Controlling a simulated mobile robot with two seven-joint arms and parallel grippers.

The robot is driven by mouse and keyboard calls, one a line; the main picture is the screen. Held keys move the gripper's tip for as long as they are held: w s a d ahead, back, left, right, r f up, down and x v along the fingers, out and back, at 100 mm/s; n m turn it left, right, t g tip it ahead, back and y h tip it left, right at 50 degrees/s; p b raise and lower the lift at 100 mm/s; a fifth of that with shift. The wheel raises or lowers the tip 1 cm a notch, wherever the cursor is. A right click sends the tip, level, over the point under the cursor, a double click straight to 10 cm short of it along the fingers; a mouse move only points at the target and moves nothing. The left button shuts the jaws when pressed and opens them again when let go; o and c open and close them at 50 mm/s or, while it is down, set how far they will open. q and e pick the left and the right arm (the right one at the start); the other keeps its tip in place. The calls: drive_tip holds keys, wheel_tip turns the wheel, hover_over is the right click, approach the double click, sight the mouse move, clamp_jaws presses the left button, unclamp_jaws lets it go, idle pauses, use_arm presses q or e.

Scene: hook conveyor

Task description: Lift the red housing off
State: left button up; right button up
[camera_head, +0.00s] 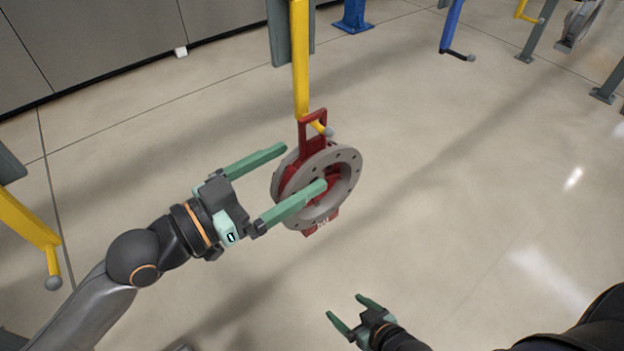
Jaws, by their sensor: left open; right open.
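The red housing (313,131) hangs by its rectangular loop from the yellow hook (300,60) in the upper middle. A grey flanged ring (345,163) surrounds its round body. My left gripper (305,168) is open, with its green fingers pointing at the housing from the left. One finger reaches near the housing's upper left edge; the other overlaps the ring's front in the picture. I cannot tell whether either finger touches. My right gripper (348,307) is open and empty, low in the picture and well apart from the housing.
Another yellow hook (30,225) hangs at the left edge. A blue hook (450,30) hangs at the upper right, and a grey ring-shaped part (578,22) is beyond it. Grey cabinets (110,40) line the back left. The floor right of the housing is clear.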

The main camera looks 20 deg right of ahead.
sight(301, 159)
use_arm(q)
drive_tip(key=p+x, duration=0.1)
drive_tip(key=x, duration=0.4)
drive_tip(key=shift+w, duration=0.1)
drive_tip(key=shift+a, duration=0.1)
clamp_jaws()
idle(0.6)
drive_tip(key=shift+r, duration=0.4)
